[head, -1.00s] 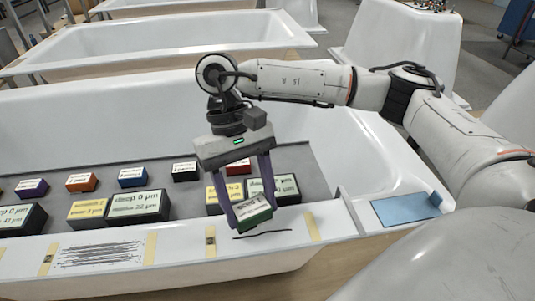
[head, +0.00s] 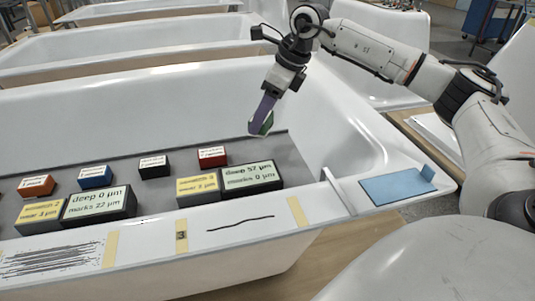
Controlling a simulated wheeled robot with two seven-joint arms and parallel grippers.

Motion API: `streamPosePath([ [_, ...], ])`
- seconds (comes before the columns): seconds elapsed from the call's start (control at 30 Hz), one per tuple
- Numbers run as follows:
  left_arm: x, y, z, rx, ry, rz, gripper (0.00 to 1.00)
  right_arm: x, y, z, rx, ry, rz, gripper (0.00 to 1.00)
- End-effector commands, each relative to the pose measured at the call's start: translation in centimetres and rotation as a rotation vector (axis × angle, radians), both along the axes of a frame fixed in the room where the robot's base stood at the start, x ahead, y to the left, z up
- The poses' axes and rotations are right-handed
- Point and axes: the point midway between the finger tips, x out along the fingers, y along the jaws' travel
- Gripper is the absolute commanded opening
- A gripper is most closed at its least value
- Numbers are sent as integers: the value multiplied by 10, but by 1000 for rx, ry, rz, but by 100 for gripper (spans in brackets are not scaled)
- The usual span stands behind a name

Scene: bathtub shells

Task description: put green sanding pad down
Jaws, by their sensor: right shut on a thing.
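The green sanding pad (head: 264,125) is in my right gripper (head: 262,122), which is shut on it. The gripper holds it in the air above the tub, beyond the row of blocks, with its fingers pointing down and slightly left. Only part of the pad shows between the fingers, and its label cannot be read from here. My left gripper is not in view.
Small red (head: 212,156), black (head: 154,166), blue (head: 96,176) and orange (head: 36,186) blocks stand behind. A blue sheet (head: 397,187) lies on the right rim.

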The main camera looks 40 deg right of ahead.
Motion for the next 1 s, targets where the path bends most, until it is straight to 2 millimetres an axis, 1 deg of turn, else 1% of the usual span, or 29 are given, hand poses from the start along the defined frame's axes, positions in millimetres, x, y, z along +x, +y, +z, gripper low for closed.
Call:
streamPosePath([
  [0.03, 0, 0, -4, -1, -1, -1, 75, 2, -9, 0, 0, -4, -61, 38],
  [0.1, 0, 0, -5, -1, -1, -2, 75, 3, -17, 2, 0, -2, -128, 38],
  [0.17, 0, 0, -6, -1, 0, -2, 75, 4, -22, 2, 1, -1, -169, 38],
  [0.23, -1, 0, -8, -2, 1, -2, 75, 4, -26, -2, 0, 1, -196, 38],
  [0.27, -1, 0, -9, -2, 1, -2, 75, 4, -27, -6, 0, 2, -202, 38],
  [0.4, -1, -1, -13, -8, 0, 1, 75, 3, -27, -33, 0, 4, -207, 38],
  [0.5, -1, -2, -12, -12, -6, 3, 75, 3, -27, -49, 0, 3, -207, 38],
  [0.63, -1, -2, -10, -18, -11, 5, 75, 4, -27, -59, 1, 0, -206, 38],
  [0.73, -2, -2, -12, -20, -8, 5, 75, 4, -27, -67, 1, 2, -205, 38],
  [0.9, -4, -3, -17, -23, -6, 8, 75, 4, -27, -92, 2, 4, -205, 38],
  [1.0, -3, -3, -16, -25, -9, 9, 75, 4, -27, -97, 1, 1, -204, 38],
])
